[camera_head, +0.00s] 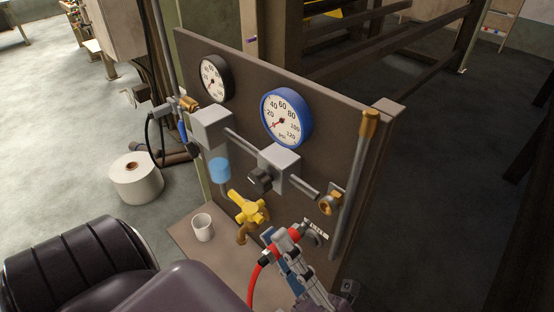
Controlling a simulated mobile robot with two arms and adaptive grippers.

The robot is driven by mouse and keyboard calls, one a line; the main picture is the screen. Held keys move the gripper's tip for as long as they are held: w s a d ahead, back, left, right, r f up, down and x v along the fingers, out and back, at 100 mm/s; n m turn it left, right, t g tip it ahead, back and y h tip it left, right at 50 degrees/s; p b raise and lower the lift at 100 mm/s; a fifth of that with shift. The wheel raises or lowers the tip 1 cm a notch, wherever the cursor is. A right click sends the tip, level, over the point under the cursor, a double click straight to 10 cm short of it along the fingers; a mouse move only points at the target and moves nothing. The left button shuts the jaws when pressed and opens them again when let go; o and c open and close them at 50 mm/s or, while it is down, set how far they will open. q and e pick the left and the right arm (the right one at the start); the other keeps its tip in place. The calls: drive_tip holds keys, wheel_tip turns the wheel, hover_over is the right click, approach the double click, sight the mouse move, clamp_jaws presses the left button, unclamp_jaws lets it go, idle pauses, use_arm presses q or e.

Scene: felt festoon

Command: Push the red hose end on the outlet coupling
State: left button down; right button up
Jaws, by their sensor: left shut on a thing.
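The red hose (254,280) rises from the bottom edge in a curve to my left gripper (287,240). My left gripper is shut on it near its end, low in front of the panel. A bit of red shows at the far side of the fingers; the fingers hide part of the hose end. The brass outlet coupling (328,203) sits on the panel at the right end of the horizontal pipe, above and right of the gripper. The hose end looks apart from it. My right gripper is not in view.
The brown panel (365,155) carries a black gauge (214,80), a blue gauge (287,118), a grey block (279,167) and a yellow valve handle (248,207). A vertical pipe (351,190) stands just right of the coupling. A white cup (202,227) stands on the ledge.

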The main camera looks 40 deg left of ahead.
sight(303, 225)
use_arm(q)
drive_tip(key=shift+w+t, duration=0.3)
drive_tip(key=shift+w, duration=0.25)
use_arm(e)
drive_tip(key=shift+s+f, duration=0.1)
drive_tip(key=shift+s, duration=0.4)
use_arm(q)
drive_tip(key=shift+w, duration=0.1)
drive_tip(key=shift+w+d, duration=0.1)
drive_tip(key=shift+w, duration=0.65)
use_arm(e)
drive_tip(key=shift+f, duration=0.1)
use_arm(q)
drive_tip(key=shift+w+d+b, duration=0.1)
drive_tip(key=shift+w+b, duration=0.7)
drive_tip(key=shift+w, duration=0.25)
drive_tip(key=shift+s, duration=0.1)
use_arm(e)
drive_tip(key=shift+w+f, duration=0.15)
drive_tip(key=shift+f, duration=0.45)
use_arm(q)
drive_tip(key=shift+s, duration=0.15)
drive_tip(key=shift+s, duration=0.55)
